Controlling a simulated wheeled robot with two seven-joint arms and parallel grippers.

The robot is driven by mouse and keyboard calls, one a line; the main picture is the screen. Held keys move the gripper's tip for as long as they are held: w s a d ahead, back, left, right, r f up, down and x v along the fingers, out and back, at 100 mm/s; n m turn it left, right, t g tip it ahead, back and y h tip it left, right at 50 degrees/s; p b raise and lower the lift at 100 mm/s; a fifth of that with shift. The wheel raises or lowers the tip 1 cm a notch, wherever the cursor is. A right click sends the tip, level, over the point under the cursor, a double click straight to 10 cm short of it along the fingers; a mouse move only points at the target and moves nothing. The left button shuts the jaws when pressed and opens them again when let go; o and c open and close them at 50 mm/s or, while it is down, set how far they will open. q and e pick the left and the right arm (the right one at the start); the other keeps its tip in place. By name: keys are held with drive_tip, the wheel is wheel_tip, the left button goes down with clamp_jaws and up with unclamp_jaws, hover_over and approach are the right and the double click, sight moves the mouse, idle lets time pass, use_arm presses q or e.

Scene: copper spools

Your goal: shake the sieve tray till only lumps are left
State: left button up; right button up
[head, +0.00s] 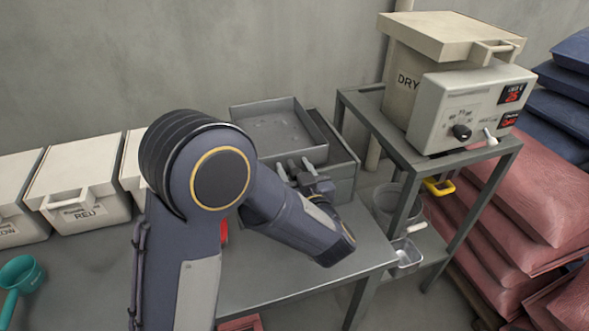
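A grey rectangular tray (272,129), which looks like the sieve tray, sits on top of a grey box-like bin (343,172) at the back of the bench. Its floor looks mostly bare with faint specks; I cannot make out lumps or mesh. My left gripper (297,169) is at the tray's near side, partly hidden behind my own forearm. Its light fingers point toward the tray's near wall. Whether they close on a handle there is not clear. My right gripper is out of view.
Lidded white bins (80,190) line the bench's left back. A teal scoop (18,274) lies front left. A side stand (420,160) holds a "DRY" box (408,92) with a dial. A grey bucket (398,205) is below. Red sacks (500,190) are stacked at right.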

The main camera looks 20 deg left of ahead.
sight(307, 156)
use_arm(q)
clamp_jaws()
drive_tip(key=shift+w+d, duration=0.6)
drive_tip(key=shift+d, duration=0.3)
drive_tip(key=shift+w+d, duration=0.6)
drive_tip(key=shift+d, duration=0.3)
drive_tip(key=shift+o, duration=0.8)
unclamp_jaws()
drive_tip(key=v, duration=0.7)
drive_tip(key=shift+s+d, duration=0.2)
drive_tip(key=shift+s, duration=0.15)
